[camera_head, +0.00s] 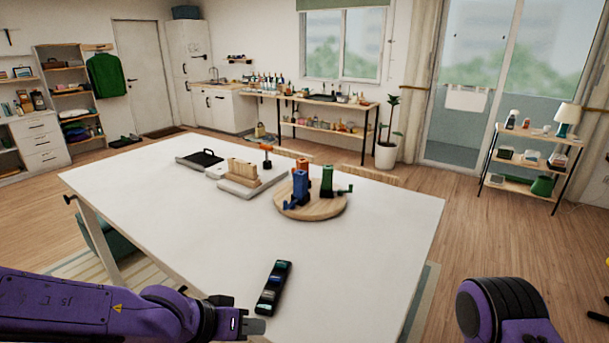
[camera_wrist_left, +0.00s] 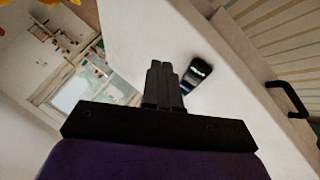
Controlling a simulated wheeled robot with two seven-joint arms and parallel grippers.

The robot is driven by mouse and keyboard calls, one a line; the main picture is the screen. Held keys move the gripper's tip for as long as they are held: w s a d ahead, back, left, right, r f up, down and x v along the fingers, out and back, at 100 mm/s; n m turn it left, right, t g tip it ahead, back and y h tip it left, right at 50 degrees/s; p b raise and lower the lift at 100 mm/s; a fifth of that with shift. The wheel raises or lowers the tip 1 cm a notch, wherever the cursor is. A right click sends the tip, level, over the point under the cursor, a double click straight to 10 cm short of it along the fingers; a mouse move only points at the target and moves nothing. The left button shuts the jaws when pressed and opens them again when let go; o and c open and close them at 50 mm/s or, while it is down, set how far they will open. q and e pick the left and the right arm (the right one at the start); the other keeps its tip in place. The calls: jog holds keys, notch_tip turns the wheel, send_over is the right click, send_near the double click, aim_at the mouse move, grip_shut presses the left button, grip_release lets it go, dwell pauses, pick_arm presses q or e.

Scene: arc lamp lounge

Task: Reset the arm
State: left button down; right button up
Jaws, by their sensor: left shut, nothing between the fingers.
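My left arm comes in from the lower left in the head view. Its gripper (camera_head: 254,326) is shut and empty over the near edge of the white table (camera_head: 380,228). In the left wrist view the two fingers of the left gripper (camera_wrist_left: 164,68) are pressed together with nothing between them. A black case with coloured parts (camera_head: 273,287) lies on the table just to the right of the left gripper, apart from it. The case also shows in the left wrist view (camera_wrist_left: 201,74). My right arm shows only as a purple link at the lower right; its gripper is out of view.
A round wooden board (camera_head: 310,207) carries blue, orange and green pieces. Behind it stand a wooden block (camera_head: 243,168), an orange-headed tool (camera_head: 266,150) and a black tray (camera_head: 200,158). The table's right and near middle are clear. A shelf with a lamp (camera_head: 567,115) stands right.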

pick_arm(q)
jog(key=s+a+f+n+t+y+b, duration=0.1)
jog(key=a+f+n+t+y, duration=0.25)
jog(key=f, duration=0.65)
jog(key=s+a+f+n+y+b, duration=0.1)
jog(key=a+f+n+y+b, duration=0.1)
jog(key=a+f+n, duration=0.45)
jog(key=s+a+f+g+y+b, duration=0.1)
jog(key=s+a+f+g+y, duration=0.1)
jog(key=s+a+f, duration=0.3)
jog(key=s+a+f+m+g+y+b, duration=0.1)
jog(key=s+a+f+g+y, duration=0.2)
jog(key=s+f, duration=0.9)
jog(key=s+a+g, duration=0.1)
jog(key=s+a, duration=0.1)
jog(key=s, duration=0.2)
jog(key=shift+s+f, duration=0.3)
jog(key=shift+f, duration=0.1)
pick_arm(e)
notch_tip(320, 180, down, 5)
jog(key=shift+w+f, duration=0.1)
pick_arm(q)
jog(key=shift+s+a, duration=0.1)
jog(key=shift+a, duration=0.05)
pick_arm(e)
jog(key=shift+w, duration=0.1)
